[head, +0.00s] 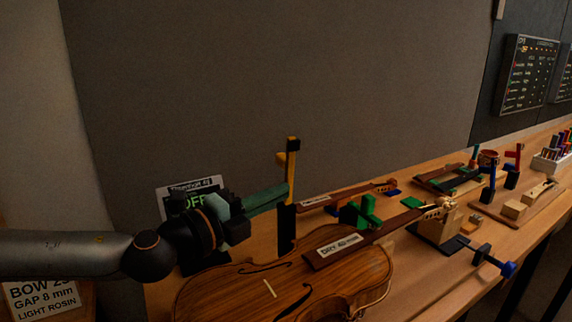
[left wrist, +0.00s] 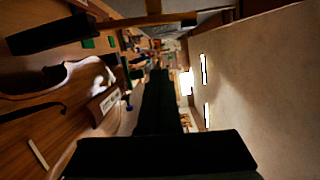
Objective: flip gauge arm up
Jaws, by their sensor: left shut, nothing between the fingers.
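The gauge arm (head: 292,167) is a yellow bar with a black tip in the head view. It stands about upright above a dark post (head: 287,230), behind the violin (head: 300,285). My left gripper (head: 286,190) comes in from the left, its greenish fingers shut and empty. Its fingertips are right beside the yellow bar; I cannot tell whether they touch it. In the left wrist view my dark fingers (left wrist: 157,105) point away from the camera, and the violin (left wrist: 45,115) lies to their left. My right gripper is not in view.
A sign reading OFF (head: 190,187) stands behind my left wrist. A violin neck with a label (head: 338,244) runs right toward a wooden block (head: 438,222). Green blocks (head: 362,212) stand near it. Clamps, blocks and a tool rack fill the bench to the right.

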